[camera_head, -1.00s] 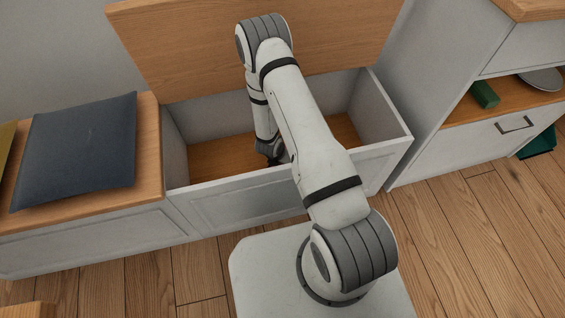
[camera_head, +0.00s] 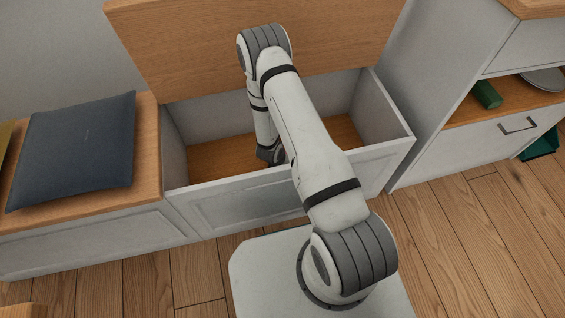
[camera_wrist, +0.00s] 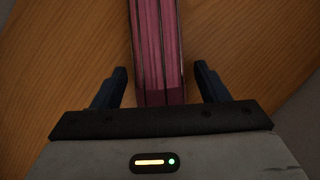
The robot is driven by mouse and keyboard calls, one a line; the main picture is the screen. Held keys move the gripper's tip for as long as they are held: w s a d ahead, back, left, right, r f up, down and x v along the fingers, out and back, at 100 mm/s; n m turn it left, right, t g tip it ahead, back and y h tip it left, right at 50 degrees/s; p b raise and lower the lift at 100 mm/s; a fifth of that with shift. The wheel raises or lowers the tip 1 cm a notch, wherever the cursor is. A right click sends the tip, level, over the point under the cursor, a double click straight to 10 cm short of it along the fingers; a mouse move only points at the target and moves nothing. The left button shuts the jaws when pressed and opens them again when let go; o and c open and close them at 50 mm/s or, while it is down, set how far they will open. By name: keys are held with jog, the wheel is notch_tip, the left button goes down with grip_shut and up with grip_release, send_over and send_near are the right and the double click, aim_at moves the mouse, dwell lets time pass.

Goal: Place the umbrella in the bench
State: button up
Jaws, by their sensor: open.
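The bench (camera_head: 240,196) has its wooden lid (camera_head: 190,50) raised against the wall. My arm reaches down into its open compartment, which has a wooden floor. In the wrist view the umbrella (camera_wrist: 157,45) is a long, folded pink-purple shape with dark lines, lying on that wooden floor. My gripper (camera_wrist: 162,80) is open, with one dark finger on each side of the umbrella's near end and gaps between fingers and umbrella. In the head view the arm hides the umbrella and the fingers.
A dark cushion (camera_head: 78,150) lies on the closed bench section at left. A white cabinet (camera_head: 480,150) stands at right, with a green object (camera_head: 487,94) and a grey plate (camera_head: 541,79) on its shelf. A teal bin (camera_head: 541,143) is on the floor at far right.

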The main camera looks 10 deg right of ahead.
jog(key=shift+r, duration=0.25)
jog(key=p+v, duration=0.4)
jog(key=v, duration=0.7)
jog(key=shift+s+a+r, duration=0.1)
jog(key=shift+r, duration=0.1)
jog(key=d+r+m+h, duration=0.1)
jog(key=d+r+m, duration=0.3)
jog(key=r, duration=0.5)
jog(key=d+r+m+h, duration=0.1)
jog(key=d+r+m, duration=0.1)
jog(key=r+m, duration=0.5)
jog(key=d+r+m+h, duration=0.2)
jog(key=d+r+m, duration=0.1)
jog(key=r, duration=0.8)
jog(key=s+a+r+m+g+y, duration=0.1)
jog(key=s+a+r+m+y, duration=0.2)
jog(key=s+r+m, duration=0.3)
jog(key=s+a+r+m+y, duration=0.3)
jog(key=s+r+m, duration=0.4)
jog(key=s, duration=0.4)
jog(key=shift+s+r+g+y, duration=0.3)
jog(key=shift+r+g+y, duration=0.1)
jog(key=shift+r+y, duration=0.3)
